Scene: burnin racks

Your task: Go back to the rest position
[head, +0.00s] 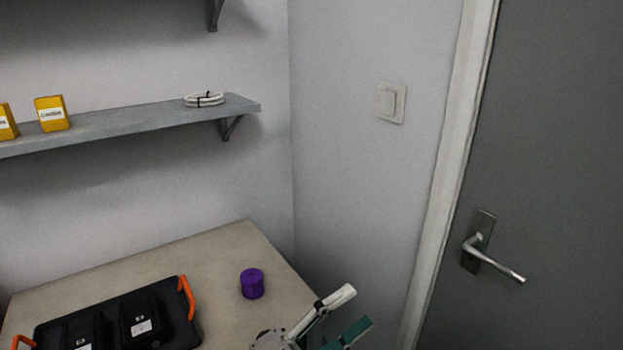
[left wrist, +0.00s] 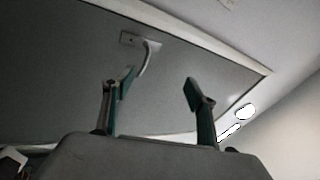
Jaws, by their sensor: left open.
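My left gripper (head: 345,312) shows at the bottom of the head view, right of the table's edge. Its fingers are spread and nothing is between them. In the left wrist view its two green-tipped fingers (left wrist: 158,92) stand wide apart, with the grey door and its handle (left wrist: 146,50) beyond them. My right gripper is in neither view.
A table (head: 215,250) carries a purple cylinder (head: 252,284) and a black tray with orange handles (head: 187,297) holding dark devices. A shelf (head: 140,115) above holds yellow boxes (head: 51,113) and a white cable coil (head: 204,99). A grey door (head: 560,150) with a handle (head: 490,258) stands at right.

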